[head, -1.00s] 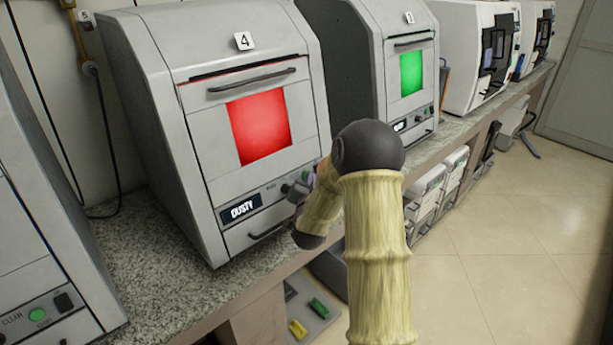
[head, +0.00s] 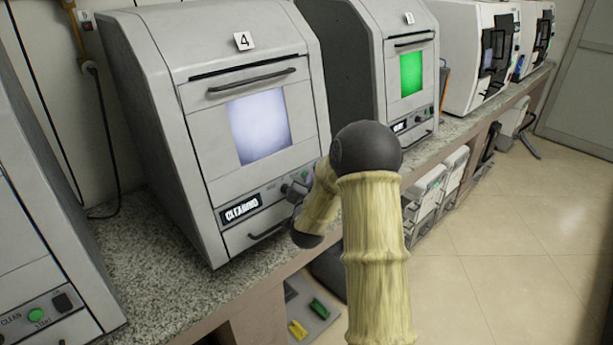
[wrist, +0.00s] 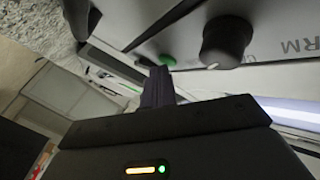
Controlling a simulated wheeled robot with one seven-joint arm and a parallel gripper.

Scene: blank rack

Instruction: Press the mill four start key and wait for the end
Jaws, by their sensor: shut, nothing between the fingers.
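Mill four (head: 200,125) is a grey machine with a "4" label (head: 244,41) on top. Its window (head: 259,125) glows pale white, and its small display (head: 241,208) appears to read "CLEANING". In the wrist view, a green start key (wrist: 167,60) is on the panel beside a black knob (wrist: 226,42). My gripper (wrist: 160,74) is shut and empty, with its tips at the key; I cannot tell whether they touch it.
Another mill with a green window (head: 411,73) stands to the right, and white machines (head: 481,50) stand beyond it. At the left edge a neighbouring mill shows its own green key (head: 36,314). All stand on a speckled counter (head: 150,285). The tiled floor (head: 490,250) at right is clear.

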